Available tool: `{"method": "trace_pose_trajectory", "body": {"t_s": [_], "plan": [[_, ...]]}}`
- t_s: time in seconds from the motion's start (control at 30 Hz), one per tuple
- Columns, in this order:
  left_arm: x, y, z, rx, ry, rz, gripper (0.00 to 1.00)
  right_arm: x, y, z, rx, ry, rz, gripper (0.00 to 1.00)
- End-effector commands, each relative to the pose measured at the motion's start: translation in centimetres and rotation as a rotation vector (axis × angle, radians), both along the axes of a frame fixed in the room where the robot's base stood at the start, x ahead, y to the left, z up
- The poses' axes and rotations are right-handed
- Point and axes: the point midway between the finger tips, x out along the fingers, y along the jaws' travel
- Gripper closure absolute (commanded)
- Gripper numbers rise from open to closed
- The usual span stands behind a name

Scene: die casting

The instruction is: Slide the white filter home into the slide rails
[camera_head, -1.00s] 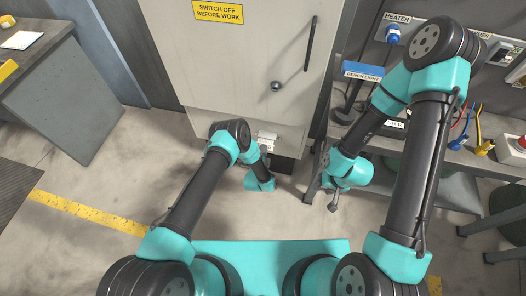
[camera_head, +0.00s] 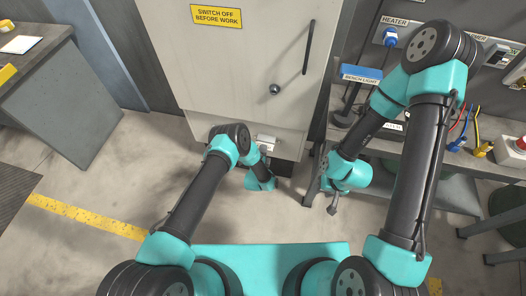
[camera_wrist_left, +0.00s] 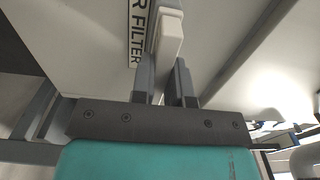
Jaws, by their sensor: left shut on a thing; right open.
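The white filter (camera_wrist_left: 168,36) shows at the top middle of the left wrist view as a pale block with a grey edge. My left gripper (camera_wrist_left: 166,72) is shut on it, with a finger on each side. The filter is beside a panel lettered "R FILTER" (camera_wrist_left: 137,32). How far it sits in the slide rails cannot be told; the rails are not clearly seen. In the head view a small white part (camera_head: 266,141) shows at the cabinet's lower edge beside my left wrist. My right gripper (camera_head: 332,208) hangs open and empty at the bench's left end.
The tall grey cabinet (camera_head: 235,75) stands in front, its door handle above my left arm. The bench (camera_head: 440,150) on the right carries a bench light (camera_head: 361,74), cables and a red button (camera_head: 520,143).

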Motion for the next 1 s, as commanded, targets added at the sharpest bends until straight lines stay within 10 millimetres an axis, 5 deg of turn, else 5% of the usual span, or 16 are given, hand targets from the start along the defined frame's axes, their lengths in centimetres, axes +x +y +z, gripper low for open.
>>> {"method": "trace_pose_trajectory", "body": {"t_s": [0.33,0.37,0.63,1.0], "plan": [[0.66,-0.18,0.01,0.0,0.0,0.0,1.0,0.0,0.0,0.0,0.0,0.0,0.0,0.57],[0.63,-0.17,0.0,0.0,0.001,0.0,0.82,0.0,0.0,0.0,0.0,0.0,0.0,0.57],[0.62,-0.16,0.01,0.0,0.001,0.0,0.56,0.0,0.0,0.0,0.0,0.0,0.0,0.57],[0.19,-0.05,-0.03,0.0,0.002,0.0,0.55,0.0,0.0,0.0,0.0,0.0,0.0,0.57]]}}
